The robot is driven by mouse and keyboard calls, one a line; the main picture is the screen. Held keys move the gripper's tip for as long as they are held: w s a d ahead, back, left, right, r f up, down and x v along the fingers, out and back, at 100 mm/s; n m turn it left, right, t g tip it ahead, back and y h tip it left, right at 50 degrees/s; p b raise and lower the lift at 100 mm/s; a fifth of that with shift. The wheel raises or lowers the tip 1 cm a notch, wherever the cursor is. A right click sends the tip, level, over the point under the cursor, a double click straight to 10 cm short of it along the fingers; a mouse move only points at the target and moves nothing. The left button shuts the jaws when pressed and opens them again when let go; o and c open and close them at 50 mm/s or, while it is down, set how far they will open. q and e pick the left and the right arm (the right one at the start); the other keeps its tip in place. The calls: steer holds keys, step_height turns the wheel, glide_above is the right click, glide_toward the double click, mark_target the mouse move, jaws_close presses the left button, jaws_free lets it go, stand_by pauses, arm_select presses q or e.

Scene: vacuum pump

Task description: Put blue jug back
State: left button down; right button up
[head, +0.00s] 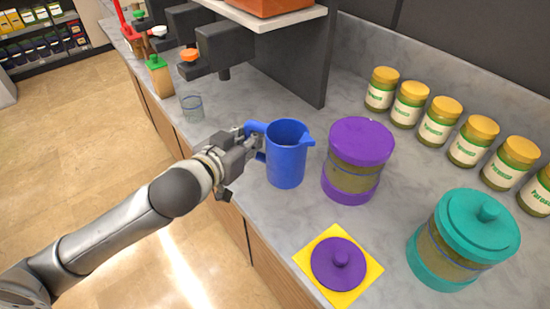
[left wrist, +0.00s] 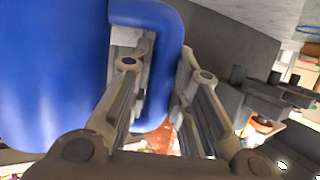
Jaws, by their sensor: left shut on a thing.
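The blue jug (head: 287,155) is upright at the counter, left of the purple container, with its spout to the right and its handle to the left. My left gripper (head: 252,143) is shut on the jug's handle. In the left wrist view the blue jug (left wrist: 55,75) fills the left side, and its handle passes between the fingers of my left gripper (left wrist: 165,85). I cannot tell whether the jug's base touches the counter. My right gripper is not in view.
A purple container (head: 358,160) stands just right of the jug. A purple lid (head: 338,262) lies on a yellow mat (head: 310,258) in front. A teal container (head: 462,240) and several jars (head: 437,122) are further right. A clear glass (head: 192,107) stands left.

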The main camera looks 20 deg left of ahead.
arm_select(q)
steer(key=w+a+f, duration=0.2)
steer(key=w+a, duration=0.4)
steer(key=w, duration=0.6)
steer(key=shift+m+h, duration=0.3)
steer(key=shift+h, duration=0.2)
steer(key=shift+w+a+f+p, duration=0.3)
steer(key=shift+w+f, duration=0.35)
steer(key=shift+f, duration=0.75)
steer(key=shift+w+a+f+p, duration=0.15)
steer(key=shift+w+f+p, duration=0.35)
steer(key=shift+f, duration=0.9)
steer(key=shift+w+a+f+p, duration=0.2)
steer(key=shift+w+f, duration=0.6)
steer(key=shift+f, duration=0.6)
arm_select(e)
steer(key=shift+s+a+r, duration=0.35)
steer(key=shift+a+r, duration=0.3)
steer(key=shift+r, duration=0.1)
arm_select(q)
steer(key=c, duration=1.8)
jaws_free()
steer(key=shift+f, duration=0.25)
steer(key=o, duration=0.5)
steer(key=shift+s, duration=0.1)
steer(key=shift+c, duration=0.2)
